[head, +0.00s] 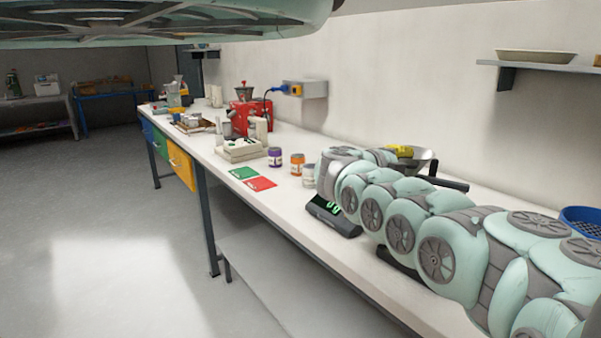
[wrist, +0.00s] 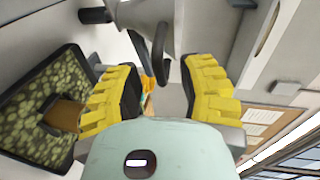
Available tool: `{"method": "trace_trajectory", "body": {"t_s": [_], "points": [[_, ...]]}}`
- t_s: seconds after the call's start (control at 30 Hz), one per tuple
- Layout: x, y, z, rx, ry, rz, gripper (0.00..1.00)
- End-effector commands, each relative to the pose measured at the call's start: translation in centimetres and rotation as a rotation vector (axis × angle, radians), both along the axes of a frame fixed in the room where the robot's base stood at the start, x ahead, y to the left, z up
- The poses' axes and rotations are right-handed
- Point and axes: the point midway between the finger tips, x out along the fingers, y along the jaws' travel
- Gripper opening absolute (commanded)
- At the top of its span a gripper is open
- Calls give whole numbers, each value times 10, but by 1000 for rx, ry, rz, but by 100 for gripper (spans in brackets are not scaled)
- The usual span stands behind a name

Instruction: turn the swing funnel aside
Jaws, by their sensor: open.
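The swing funnel (head: 424,160) is a grey metal cone above the bench, partly hidden behind my arm in the head view. In the wrist view the funnel (wrist: 150,18) shows at the top, cut off by the frame edge. A dark curved piece hangs beside it, between and beyond my fingers. My gripper (wrist: 160,85) is open, with yellow ribbed fingers spread apart and nothing visibly held between them. In the head view only a bit of yellow of my gripper (head: 402,151) shows, close to the funnel. Whether a finger touches the funnel cannot be told.
A dark bar (head: 446,183) sticks out below the funnel. A scale (head: 333,217) with green digits stands under my arm. Jars, red and green cards (head: 260,183) and a red machine (head: 241,118) stand farther along the bench. A blue basket (head: 580,215) is at right.

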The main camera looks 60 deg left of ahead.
Motion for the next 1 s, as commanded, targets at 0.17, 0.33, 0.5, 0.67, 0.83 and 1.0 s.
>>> {"method": "trace_trajectory", "body": {"t_s": [0.17,0.33,0.5,0.67,0.83,1.0], "points": [[-16,-1,4,5,2,-2,39],[-43,-1,8,4,5,0,39],[-74,0,16,4,3,1,39],[-96,1,21,4,3,0,39],[-107,0,23,3,2,-3,39],[-109,0,23,2,2,-2,39]]}}
